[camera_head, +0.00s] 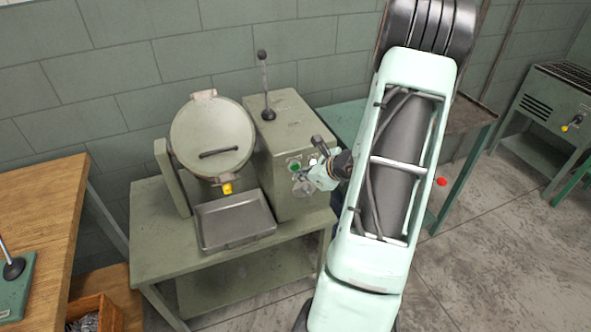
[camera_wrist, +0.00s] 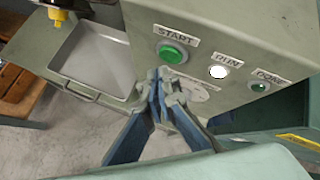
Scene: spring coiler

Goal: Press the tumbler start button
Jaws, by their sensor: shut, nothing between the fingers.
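The tumbler (camera_head: 213,137) is a grey-green drum with a closed round lid, beside a box-shaped housing on a metal stand. The green start button (camera_head: 295,167) is on the housing's front panel. In the wrist view the start button (camera_wrist: 173,54) sits under a START label, with a lit white RUN lamp (camera_wrist: 219,72) and a dark green DONE lamp (camera_wrist: 260,87) to its right. My gripper (camera_wrist: 160,82) is shut and empty, its tips just below and left of the start button in the picture. I cannot tell whether they touch the panel. In the head view my gripper (camera_head: 308,174) is beside the panel, partly hidden.
A metal tray (camera_head: 235,220) lies on the stand below the drum. A lever (camera_head: 264,85) rises from the housing top. A wooden table (camera_head: 35,195) stands at left. Another machine (camera_head: 550,105) stands far right.

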